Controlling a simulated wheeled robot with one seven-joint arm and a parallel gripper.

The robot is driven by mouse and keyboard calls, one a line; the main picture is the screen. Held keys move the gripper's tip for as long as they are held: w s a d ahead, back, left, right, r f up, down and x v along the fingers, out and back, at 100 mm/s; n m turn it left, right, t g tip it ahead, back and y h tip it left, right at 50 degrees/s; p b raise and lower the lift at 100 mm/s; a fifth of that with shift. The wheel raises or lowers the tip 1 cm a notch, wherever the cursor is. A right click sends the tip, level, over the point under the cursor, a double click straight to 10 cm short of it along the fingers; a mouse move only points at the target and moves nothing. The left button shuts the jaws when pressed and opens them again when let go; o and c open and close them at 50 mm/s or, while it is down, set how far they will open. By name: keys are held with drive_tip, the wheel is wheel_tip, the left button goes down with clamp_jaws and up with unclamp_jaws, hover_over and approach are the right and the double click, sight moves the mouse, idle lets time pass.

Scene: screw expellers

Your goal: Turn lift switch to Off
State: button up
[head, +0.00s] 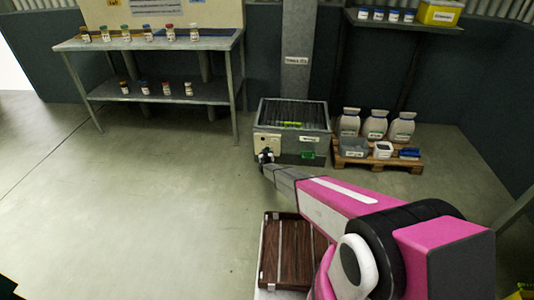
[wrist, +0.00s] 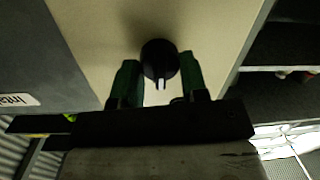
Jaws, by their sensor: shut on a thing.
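The lift switch (wrist: 158,55) is a round black knob with a white pointer mark, on a cream panel (wrist: 200,30). In the wrist view the mark points toward the bottom of the picture, toward my gripper's body. My gripper (wrist: 159,72) has its two dark green fingers on either side of the knob, shut on it. Any position lettering around the knob cannot be read.
A wooden pallet (head: 350,163) with several white jars stands right of the machine. A bench (head: 215,44) with small bottles is at the back left. A brown panelled box (head: 269,262) lies below my arm. The floor at left is clear.

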idle(0.5)
drive_tip(key=o, duration=0.9)
drive_tip(key=s, duration=0.7)
drive_tip(key=s+r, duration=0.1)
drive_tip(key=s, duration=0.2)
drive_tip(key=shift+s+d, duration=0.1)
drive_tip(key=shift+s, duration=0.3)
